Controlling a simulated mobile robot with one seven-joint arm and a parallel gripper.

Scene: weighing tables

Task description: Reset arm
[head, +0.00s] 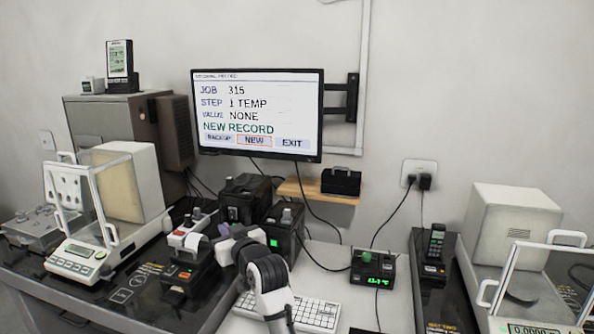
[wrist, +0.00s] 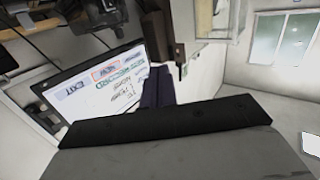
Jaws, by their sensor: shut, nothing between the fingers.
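My arm (head: 268,284) rises from the bottom centre of the head view, bent, in front of the table gear. My gripper (wrist: 158,86) shows in the wrist view as dark fingers closed together, with nothing between them. In the head view the arm's end is small and partly hidden by its own links. The wrist view is tilted and shows the wall monitor (wrist: 98,88) to the left of the fingers.
The monitor (head: 258,112) reads job 315, step 1 TEMP, value NONE. A balance (head: 80,262) stands left, another (head: 530,325) right. A keyboard (head: 316,314) lies beside my arm. Black devices (head: 245,200) stand behind it. A small green display box (head: 373,270) sits right of centre.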

